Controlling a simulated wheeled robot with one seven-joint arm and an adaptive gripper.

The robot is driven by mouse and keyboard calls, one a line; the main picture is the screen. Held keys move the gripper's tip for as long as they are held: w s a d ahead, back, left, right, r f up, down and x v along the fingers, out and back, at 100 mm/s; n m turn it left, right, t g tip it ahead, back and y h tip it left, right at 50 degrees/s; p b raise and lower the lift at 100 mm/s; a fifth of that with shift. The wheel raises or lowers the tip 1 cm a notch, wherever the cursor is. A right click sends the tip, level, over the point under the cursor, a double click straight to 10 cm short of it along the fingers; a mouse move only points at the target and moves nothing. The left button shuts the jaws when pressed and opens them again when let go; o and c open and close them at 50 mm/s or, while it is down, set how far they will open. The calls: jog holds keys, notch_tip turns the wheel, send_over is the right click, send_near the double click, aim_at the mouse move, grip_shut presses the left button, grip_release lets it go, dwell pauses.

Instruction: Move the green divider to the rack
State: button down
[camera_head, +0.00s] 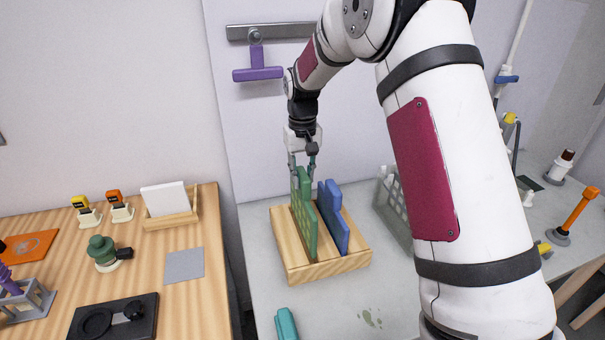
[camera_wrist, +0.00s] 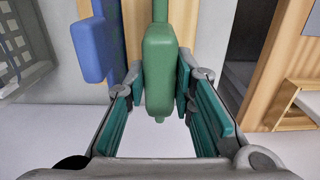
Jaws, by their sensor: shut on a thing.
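The green divider (camera_head: 304,217) stands upright in the wooden rack (camera_head: 325,268) in the head view, left of the blue divider (camera_head: 333,217). My gripper (camera_head: 302,170) is above the rack with its fingers at the top of the green divider. In the wrist view the green divider (camera_wrist: 159,70) lies between the two finger pads, and my gripper (camera_wrist: 160,95) is shut on it. The blue divider (camera_wrist: 95,50) shows at the upper left of the wrist view, apart from the fingers. The divider's lower edge is hidden by the rack's front wall.
A grey perforated basket (camera_head: 393,210) stands right of the rack. A teal object (camera_head: 286,324) lies in front of it. A purple squeegee-like tool (camera_head: 257,70) hangs on the wall rail. A wooden table (camera_head: 210,235) with stamps and a card holder is at the left.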

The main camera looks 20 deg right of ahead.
jog(key=shift+f+b, duration=0.55)
jog(key=shift+f, duration=2.55)
dwell(0.4)
jog(key=c, duration=1.3)
grip_release()
jog(key=shift+r+p, duration=0.3)
jog(key=shift+r, duration=3.7)
